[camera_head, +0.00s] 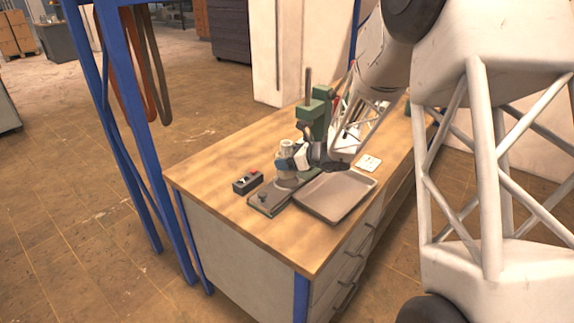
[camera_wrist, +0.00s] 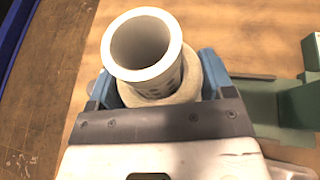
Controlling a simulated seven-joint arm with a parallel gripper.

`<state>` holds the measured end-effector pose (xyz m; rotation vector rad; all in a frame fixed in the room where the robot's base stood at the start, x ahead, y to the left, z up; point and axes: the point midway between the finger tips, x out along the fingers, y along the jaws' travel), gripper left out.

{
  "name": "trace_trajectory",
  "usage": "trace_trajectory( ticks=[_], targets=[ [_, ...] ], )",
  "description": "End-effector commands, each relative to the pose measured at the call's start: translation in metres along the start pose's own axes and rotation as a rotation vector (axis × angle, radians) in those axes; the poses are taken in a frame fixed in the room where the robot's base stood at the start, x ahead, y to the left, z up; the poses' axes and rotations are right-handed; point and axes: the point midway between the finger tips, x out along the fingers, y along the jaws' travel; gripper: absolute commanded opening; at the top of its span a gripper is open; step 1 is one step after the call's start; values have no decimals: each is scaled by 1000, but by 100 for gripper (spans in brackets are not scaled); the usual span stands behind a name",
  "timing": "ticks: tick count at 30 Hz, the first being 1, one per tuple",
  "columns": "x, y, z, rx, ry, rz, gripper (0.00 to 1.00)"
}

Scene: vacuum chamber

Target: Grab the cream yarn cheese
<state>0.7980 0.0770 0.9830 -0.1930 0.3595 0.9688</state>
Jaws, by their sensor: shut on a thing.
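The cream yarn cheese (camera_wrist: 188,88) is a ring of cream yarn around a pale, open-ended tube, seen from above in the wrist view. In the head view it shows small (camera_head: 287,147) above the front part of the green drill press. My gripper (camera_wrist: 157,88) has its blue fingers on both sides of the yarn and is shut on it. In the head view my gripper (camera_head: 286,163) reaches in from the right beside the press. The underside of the cheese is hidden, so I cannot tell whether it rests on something.
The green drill press (camera_head: 320,115) stands close by on the wooden workbench (camera_head: 215,165). A dark switch box (camera_head: 247,182) lies to the left, a shallow grey tray (camera_head: 335,208) to the right front, and a white card (camera_head: 368,162) behind it. The bench's left end is clear.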

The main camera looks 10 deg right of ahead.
Motion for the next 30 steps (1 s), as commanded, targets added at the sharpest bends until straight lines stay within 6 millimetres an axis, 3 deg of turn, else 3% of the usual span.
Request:
trace_trajectory(
  ticks=[30],
  targets=[
    [-88,110,-23,0,0,-1,47]
  ],
)
